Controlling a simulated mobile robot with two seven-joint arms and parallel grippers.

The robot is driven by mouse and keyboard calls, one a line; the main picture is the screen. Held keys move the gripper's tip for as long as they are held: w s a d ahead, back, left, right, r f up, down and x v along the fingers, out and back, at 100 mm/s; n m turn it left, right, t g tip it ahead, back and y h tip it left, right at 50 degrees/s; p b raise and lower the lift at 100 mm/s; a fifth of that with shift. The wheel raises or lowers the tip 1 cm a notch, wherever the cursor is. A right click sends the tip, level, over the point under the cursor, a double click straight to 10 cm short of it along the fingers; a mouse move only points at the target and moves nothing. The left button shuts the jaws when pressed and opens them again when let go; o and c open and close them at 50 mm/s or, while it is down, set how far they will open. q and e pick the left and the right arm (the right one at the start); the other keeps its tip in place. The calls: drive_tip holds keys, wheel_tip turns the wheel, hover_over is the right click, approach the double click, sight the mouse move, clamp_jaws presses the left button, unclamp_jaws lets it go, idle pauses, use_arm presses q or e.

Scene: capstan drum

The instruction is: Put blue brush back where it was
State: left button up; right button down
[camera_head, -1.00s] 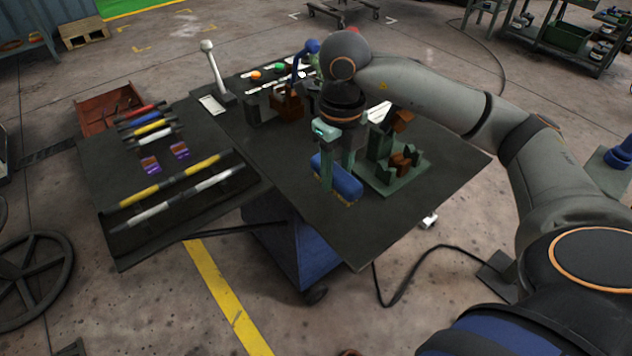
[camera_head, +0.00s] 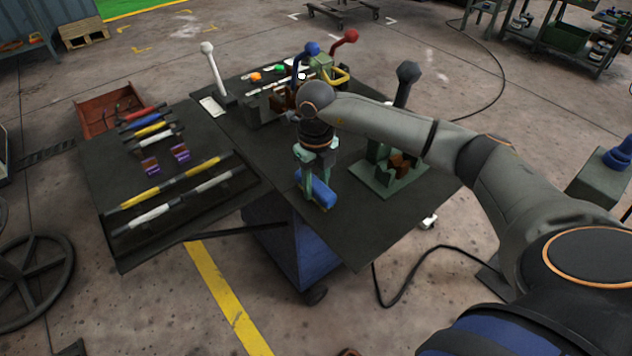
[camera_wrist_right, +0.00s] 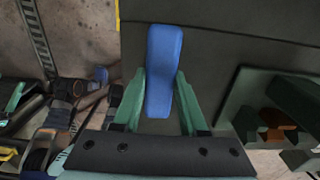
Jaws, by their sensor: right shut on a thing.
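The blue brush (camera_head: 318,190) is at the front part of the dark tabletop (camera_head: 345,235) in the head view. In the right wrist view the blue brush (camera_wrist_right: 162,70) lies lengthwise between the two green fingers. My right gripper (camera_head: 314,180) points down and is shut on the brush. The fingers of my right gripper (camera_wrist_right: 160,95) clasp its sides. I cannot tell whether the brush touches the tabletop or hangs just above it. My left gripper is not in view.
A green fixture with brown blocks (camera_head: 388,178) stands right of the brush. A side board (camera_head: 120,225) at left holds yellow and white bars (camera_head: 165,185). Levers with red (camera_head: 350,37) and white (camera_head: 207,48) knobs rise at the back. The tabletop's front is clear.

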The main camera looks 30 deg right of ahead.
drive_tip(key=shift+f, duration=0.15)
drive_tip(key=shift+c, duration=2.2)
unclamp_jaws()
